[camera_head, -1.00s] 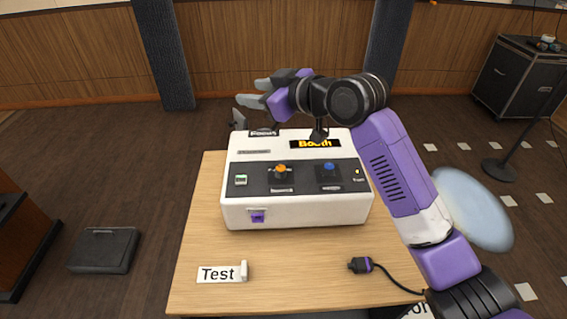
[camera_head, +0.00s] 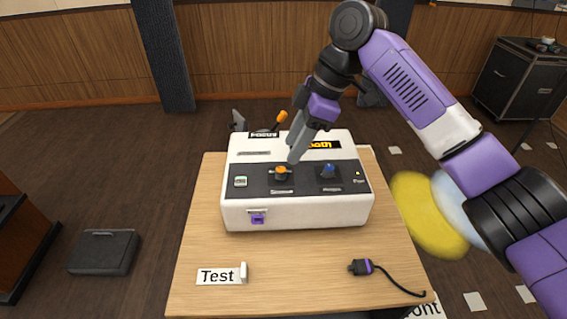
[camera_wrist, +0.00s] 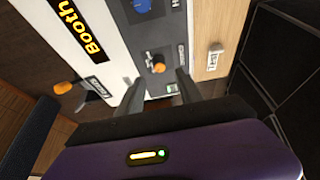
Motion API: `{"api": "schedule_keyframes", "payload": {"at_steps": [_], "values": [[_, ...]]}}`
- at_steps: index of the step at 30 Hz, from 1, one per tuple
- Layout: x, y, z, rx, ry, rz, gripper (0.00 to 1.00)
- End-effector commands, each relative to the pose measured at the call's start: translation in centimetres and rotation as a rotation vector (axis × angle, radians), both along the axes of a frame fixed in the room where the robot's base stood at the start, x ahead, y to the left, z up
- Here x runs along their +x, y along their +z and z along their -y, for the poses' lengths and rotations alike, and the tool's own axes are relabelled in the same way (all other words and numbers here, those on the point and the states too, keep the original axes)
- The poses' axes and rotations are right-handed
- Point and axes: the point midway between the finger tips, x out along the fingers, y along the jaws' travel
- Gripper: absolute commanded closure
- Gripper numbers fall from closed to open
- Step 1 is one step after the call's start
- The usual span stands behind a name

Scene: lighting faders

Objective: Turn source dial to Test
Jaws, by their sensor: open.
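A white console box (camera_head: 298,218) stands on the wooden table, with a dark front panel. An orange dial (camera_head: 281,175) sits left of the middle of that panel, above a small label I cannot read clearly. It also shows in the wrist view (camera_wrist: 158,67). A white card reading "Test" (camera_head: 215,276) lies at the table's front left. My gripper (camera_head: 294,156) points down just above and behind the orange dial. In the wrist view my gripper (camera_wrist: 159,77) is open, its fingers spread to either side of the dial, apparently not touching it.
A blue dial (camera_head: 328,171) is to the right of the orange one. An orange-tipped lever (camera_head: 282,117) rises behind the console near the "Focus" label. A purple-and-black plug (camera_head: 361,267) with a cable lies front right. The table's front middle is clear.

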Motion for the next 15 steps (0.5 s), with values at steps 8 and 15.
{"api": "schedule_keyframes", "payload": {"at_steps": [8,15], "values": [[-0.1,-4.0,-1.6,0.0,-0.001,-0.002,0.57],[0.0,-5.8,-2.4,0.001,-0.003,0.001,0.57]]}}
